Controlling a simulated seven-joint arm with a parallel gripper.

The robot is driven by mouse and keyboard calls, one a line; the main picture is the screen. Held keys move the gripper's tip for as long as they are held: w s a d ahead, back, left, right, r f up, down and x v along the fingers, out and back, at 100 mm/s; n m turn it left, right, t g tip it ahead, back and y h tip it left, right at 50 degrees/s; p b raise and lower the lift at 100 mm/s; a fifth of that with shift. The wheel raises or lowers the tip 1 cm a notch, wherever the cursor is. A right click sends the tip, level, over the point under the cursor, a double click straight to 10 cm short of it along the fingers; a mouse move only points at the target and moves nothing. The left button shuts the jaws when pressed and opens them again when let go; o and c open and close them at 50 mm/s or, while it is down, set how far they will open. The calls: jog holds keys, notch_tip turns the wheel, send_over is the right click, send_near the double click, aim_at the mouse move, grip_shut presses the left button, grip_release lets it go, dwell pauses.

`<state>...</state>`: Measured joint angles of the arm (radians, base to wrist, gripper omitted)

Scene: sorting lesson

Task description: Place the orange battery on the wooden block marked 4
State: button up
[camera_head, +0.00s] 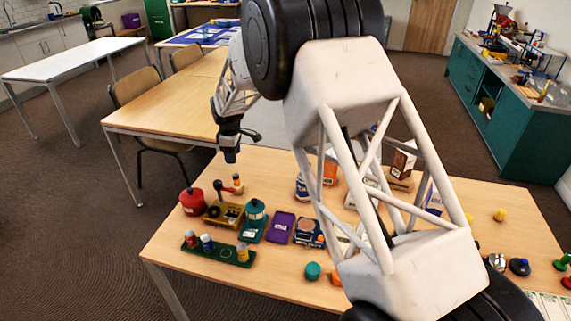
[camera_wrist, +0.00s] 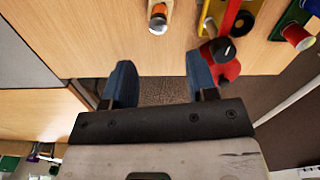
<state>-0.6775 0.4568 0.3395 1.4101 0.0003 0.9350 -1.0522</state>
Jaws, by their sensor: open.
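A small orange battery (camera_wrist: 158,14) with a pale end shows at the top of the wrist view, upon or against a pale wooden block (camera_wrist: 151,27). In the head view the battery (camera_head: 237,179) is small, near the table's back left edge, by the pale wood. I cannot read any number on the block. My gripper (camera_wrist: 161,82) is open and empty, its two blue fingers spread apart, with floor and the table edge seen between them. In the head view my gripper (camera_head: 231,154) hangs above the back left edge, above and apart from the battery.
A red canister (camera_head: 192,202), a yellow tray (camera_head: 223,214) with a dark upright handle, and a green lantern-like thing (camera_head: 254,220) stand close by. A green holder (camera_head: 222,251) carries several coloured cylinders in front. A purple item (camera_head: 281,227) lies right of them. Another table (camera_head: 165,91) stands behind.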

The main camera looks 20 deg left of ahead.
jog(key=s+d+r+m, duration=0.35)
jog(key=d+r, duration=0.45)
jog(key=d, duration=0.4)
jog(key=s+d+r+m+t, duration=0.1)
jog(key=s+d+r+m, duration=0.25)
jog(key=d+r, duration=0.6)
jog(key=s+d+r+m, duration=0.2)
jog(key=s+d+r, duration=0.3)
jog(key=d, duration=1)
jog(key=s+d+r+m+t, duration=0.1)
jog(key=s+d+r+m, duration=0.15)
jog(key=s+d, duration=0.55)
jog(key=s+d+r+m, duration=0.1)
jog(key=s+d+m, duration=0.2)
jog(key=s+d, duration=0.4)
jog(key=s+d+f+m, duration=0.2)
jog(key=s+d, duration=0.2)
jog(key=s, duration=0.5)
jog(key=s+d+f+m, duration=0.2)
jog(key=s+d+m, duration=0.1)
jog(key=s, duration=0.6)
jog(key=shift+d+t, duration=0.3)
jog(key=shift+d, duration=0.6)
jog(key=shift+m, duration=0.25)
